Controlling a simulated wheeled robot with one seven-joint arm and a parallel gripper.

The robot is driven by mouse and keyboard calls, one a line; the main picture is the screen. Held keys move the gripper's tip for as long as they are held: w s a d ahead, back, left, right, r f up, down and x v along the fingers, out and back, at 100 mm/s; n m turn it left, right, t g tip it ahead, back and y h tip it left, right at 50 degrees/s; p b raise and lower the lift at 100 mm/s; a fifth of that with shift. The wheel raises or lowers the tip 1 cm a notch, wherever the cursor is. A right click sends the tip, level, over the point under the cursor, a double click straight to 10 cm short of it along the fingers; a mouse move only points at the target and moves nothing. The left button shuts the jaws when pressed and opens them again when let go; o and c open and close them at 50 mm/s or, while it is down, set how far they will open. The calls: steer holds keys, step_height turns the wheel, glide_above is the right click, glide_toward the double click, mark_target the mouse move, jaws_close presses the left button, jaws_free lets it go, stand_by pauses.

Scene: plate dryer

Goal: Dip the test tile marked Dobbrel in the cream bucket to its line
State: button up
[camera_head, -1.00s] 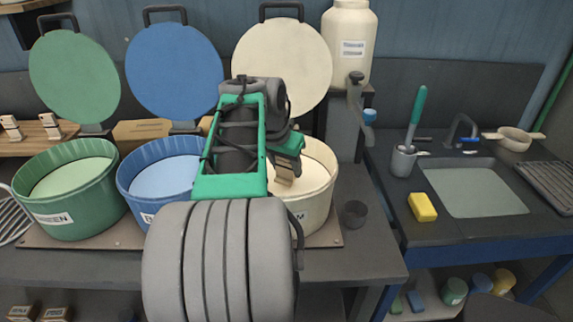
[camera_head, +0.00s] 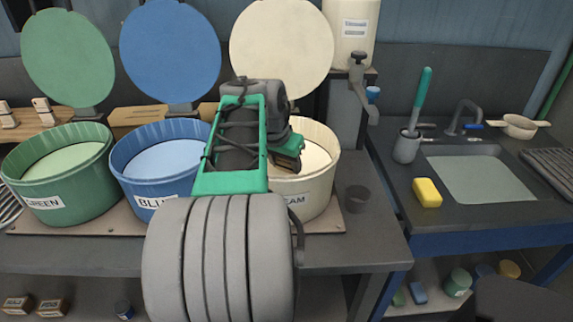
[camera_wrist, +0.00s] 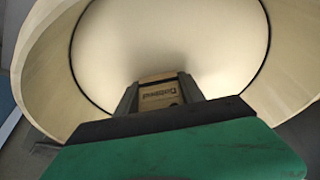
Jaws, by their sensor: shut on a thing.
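The cream bucket (camera_head: 308,200) stands open at the right end of the bucket row, with pale liquid (camera_wrist: 205,45) in it. My gripper (camera_wrist: 160,90) is over the bucket's mouth and points down into it. It is shut on the test tile (camera_wrist: 158,97), whose label reads Dobbrel, upside down in the wrist view. The tile's lower end is over the liquid; I cannot tell whether it touches. Its line cannot be made out. In the head view my gripper (camera_head: 287,163) hides the tile and part of the bucket's opening.
The blue bucket (camera_head: 150,197) and green bucket (camera_head: 50,195) stand open to the left. The raised cream lid (camera_head: 280,55) is behind the cream bucket. A dark cup (camera_head: 357,199) stands to its right. A sink (camera_head: 480,178) is farther right.

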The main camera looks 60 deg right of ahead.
steer(key=shift+f, duration=0.35)
steer(key=shift+f+b, duration=0.35)
steer(key=shift+b, duration=0.1)
steer(key=shift+r, duration=0.1)
stand_by(1.0)
steer(key=shift+r+p, duration=5.7)
steer(key=shift+r, duration=1.3)
